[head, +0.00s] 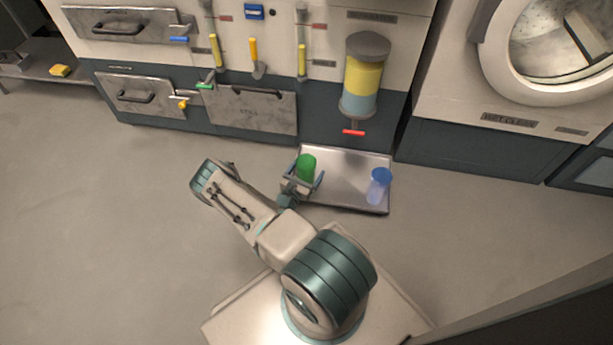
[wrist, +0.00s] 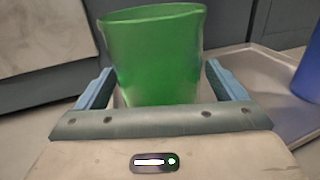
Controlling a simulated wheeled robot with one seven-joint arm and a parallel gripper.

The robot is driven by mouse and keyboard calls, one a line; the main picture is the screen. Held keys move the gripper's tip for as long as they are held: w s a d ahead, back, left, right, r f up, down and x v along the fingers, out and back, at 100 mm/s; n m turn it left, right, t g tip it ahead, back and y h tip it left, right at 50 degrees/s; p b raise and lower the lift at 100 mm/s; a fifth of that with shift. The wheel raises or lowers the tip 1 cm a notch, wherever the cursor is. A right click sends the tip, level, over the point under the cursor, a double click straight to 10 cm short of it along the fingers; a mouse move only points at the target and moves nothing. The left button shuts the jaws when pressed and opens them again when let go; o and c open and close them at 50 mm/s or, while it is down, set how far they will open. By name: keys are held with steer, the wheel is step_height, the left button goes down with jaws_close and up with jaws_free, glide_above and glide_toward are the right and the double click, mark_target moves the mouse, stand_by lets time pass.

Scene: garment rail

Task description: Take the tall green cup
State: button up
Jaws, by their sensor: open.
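The tall green cup (head: 306,167) stands upright at the left end of a metal tray in the head view. In the wrist view the green cup (wrist: 153,55) fills the middle, straight ahead, and its lower part is hidden by my gripper's body. My gripper (head: 304,182) is open at the cup. Its two blue-grey fingers (wrist: 160,86) lie one on each side of the cup, with a small gap visible at the right finger.
The metal tray (head: 345,160) sits low in front of the cabinets. A blue cup (head: 379,186) stands at its right end, apart from the green cup. A yellow and blue dispenser (head: 362,80) with a red lever hangs above the tray. Open floor (head: 100,220) lies to the left.

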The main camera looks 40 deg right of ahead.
steer(key=c, duration=1.1)
steer(key=shift+r, duration=0.15)
